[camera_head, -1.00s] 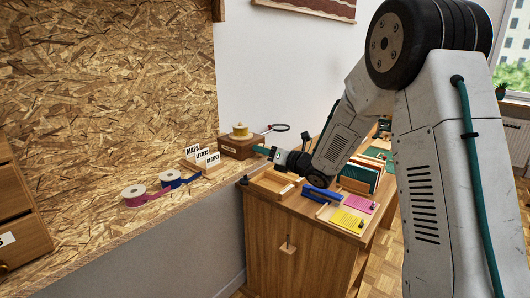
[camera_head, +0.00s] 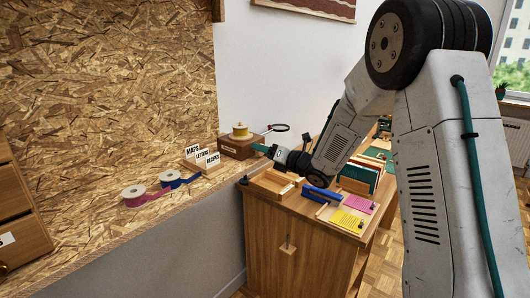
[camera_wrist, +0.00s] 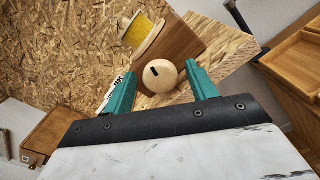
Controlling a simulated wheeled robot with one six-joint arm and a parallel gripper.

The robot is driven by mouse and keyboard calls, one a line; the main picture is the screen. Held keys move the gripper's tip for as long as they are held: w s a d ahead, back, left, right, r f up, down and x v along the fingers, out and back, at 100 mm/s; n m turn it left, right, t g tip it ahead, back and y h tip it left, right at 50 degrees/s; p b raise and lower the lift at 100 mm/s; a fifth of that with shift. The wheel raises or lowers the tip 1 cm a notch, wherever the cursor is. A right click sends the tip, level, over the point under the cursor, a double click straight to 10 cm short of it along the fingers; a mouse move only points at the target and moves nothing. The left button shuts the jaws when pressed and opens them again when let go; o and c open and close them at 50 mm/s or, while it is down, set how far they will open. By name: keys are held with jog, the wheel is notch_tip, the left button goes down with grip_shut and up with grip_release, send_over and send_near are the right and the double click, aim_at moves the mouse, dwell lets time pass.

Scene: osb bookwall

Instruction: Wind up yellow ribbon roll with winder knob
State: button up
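The yellow ribbon roll (camera_head: 240,131) sits on top of a small brown wooden box (camera_head: 237,146) on the board shelf. In the wrist view the yellow roll (camera_wrist: 138,31) shows at the upper left on the box (camera_wrist: 178,42). A round pale wooden winder knob (camera_wrist: 160,76) with a dark mark is on the box's near side. My gripper (camera_wrist: 160,78) is open, its two teal fingers apart, with the knob in view between them. I cannot tell how near the fingertips are to the knob. In the head view my gripper (camera_head: 262,149) is beside the box.
A card holder (camera_head: 203,161) marked MAPS, LETTERS and RECIPES stands left of the box. Pink (camera_head: 134,194) and blue (camera_head: 170,179) ribbon rolls lie further left. A magnifying glass (camera_head: 281,128) is behind my gripper.

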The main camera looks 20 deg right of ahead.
jog(key=shift+f, duration=0.1)
jog(key=s+d+r+m+g+h, duration=0.25)
jog(key=s+d+m+h, duration=0.25)
jog(key=s+m, duration=0.25)
jog(key=s+d+r+m+g+h, duration=0.1)
jog(key=s+d+r+m+h, duration=0.25)
jog(key=s+m+h, duration=0.35)
jog(key=s+f+m+g, duration=0.1)
jog(key=s+m+g, duration=0.4)
jog(key=s+m, duration=0.8)
jog(key=s, duration=0.5)
jog(key=shift+a+f+g, duration=0.2)
jog(key=shift+a+g, duration=0.15)
jog(key=shift+a, duration=0.05)
jog(key=shift+s, duration=0.15)
